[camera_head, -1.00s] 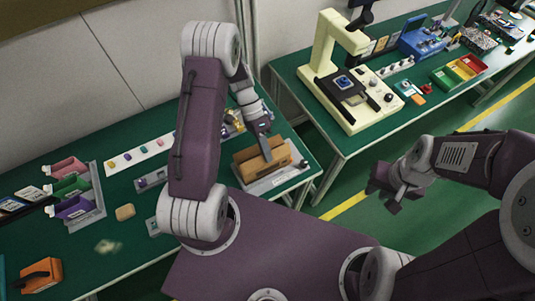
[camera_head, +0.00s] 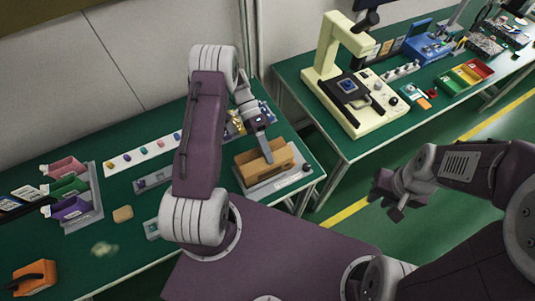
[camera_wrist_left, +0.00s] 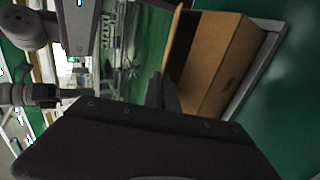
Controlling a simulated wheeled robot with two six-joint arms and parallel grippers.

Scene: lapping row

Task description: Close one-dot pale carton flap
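The pale brown carton (camera_head: 279,167) stands on a grey tray (camera_head: 298,181) at the right end of the left bench. In the left wrist view the carton (camera_wrist_left: 228,55) is at the upper right, with a raised panel or flap (camera_wrist_left: 181,45) along its left side. My left gripper (camera_head: 268,158) points down at the carton's top, by its open side. In the wrist view its two narrow fingers (camera_wrist_left: 162,92) are close together with nothing seen between them. Contact with the flap cannot be told. No dot marking is readable. My right gripper (camera_head: 390,195) hangs empty over the floor, fingers apart.
A cream microscope-like machine (camera_head: 333,60) stands on the right bench, across a gap.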

